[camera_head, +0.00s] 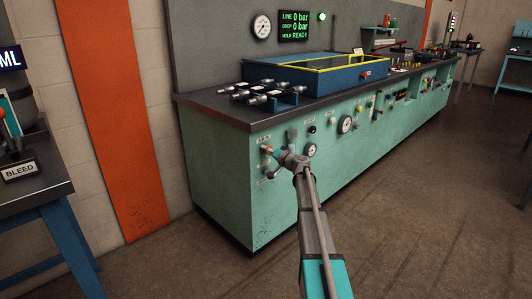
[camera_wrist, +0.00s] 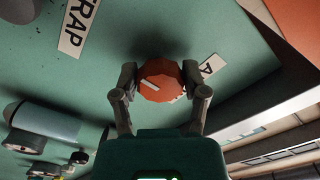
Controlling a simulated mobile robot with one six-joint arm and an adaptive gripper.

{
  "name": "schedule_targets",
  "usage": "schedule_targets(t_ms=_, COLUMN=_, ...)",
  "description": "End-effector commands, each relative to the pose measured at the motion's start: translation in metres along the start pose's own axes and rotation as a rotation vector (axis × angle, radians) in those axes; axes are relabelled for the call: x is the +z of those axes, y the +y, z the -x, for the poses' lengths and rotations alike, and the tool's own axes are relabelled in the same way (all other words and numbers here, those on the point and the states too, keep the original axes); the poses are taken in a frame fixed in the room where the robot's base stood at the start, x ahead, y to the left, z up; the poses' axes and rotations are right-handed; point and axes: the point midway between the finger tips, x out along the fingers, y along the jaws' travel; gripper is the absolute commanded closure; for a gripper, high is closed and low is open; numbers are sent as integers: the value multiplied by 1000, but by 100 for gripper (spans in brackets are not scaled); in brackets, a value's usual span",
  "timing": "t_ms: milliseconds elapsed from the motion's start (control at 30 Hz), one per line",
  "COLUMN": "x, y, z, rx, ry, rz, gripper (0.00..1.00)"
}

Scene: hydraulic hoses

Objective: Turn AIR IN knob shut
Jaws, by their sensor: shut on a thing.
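The AIR IN knob is an orange-red faceted knob with a pale mark on its face, on the green bench front. In the wrist view the knob (camera_wrist: 161,82) sits between the two fingers of my gripper (camera_wrist: 163,84), which is shut on it from both sides. A white label partly hidden behind the finger shows an "A" (camera_wrist: 208,68). In the head view my gripper (camera_head: 272,154) is at the left end of the bench front, below the "AIR IN" label (camera_head: 264,139). The knob is mostly hidden there by the gripper.
A "TRAP" label (camera_wrist: 78,25) and a grey-green cylindrical fitting (camera_wrist: 42,122) are near the gripper. Gauges (camera_head: 312,150) and knobs line the bench front (camera_head: 225,170). The display (camera_head: 294,26) reads line 0 bar, drop 0 bar, hold ready. The floor (camera_head: 420,190) right of my arm is clear.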

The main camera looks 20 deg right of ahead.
Motion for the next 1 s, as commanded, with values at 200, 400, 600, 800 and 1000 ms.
schedule_targets(t_ms=200, x=-1, y=1, z=2, rx=3, ry=3, rz=80, gripper=90)
schedule_targets(t_ms=400, x=-1, y=1, z=2, rx=3, ry=3, rz=102, gripper=90)
schedule_targets(t_ms=600, x=-1, y=1, z=2, rx=3, ry=4, rz=102, gripper=90)
schedule_targets(t_ms=800, x=-1, y=1, z=1, rx=2, ry=3, rz=101, gripper=24)
schedule_targets(t_ms=1000, x=0, y=0, z=0, rx=0, ry=2, rz=100, gripper=8)
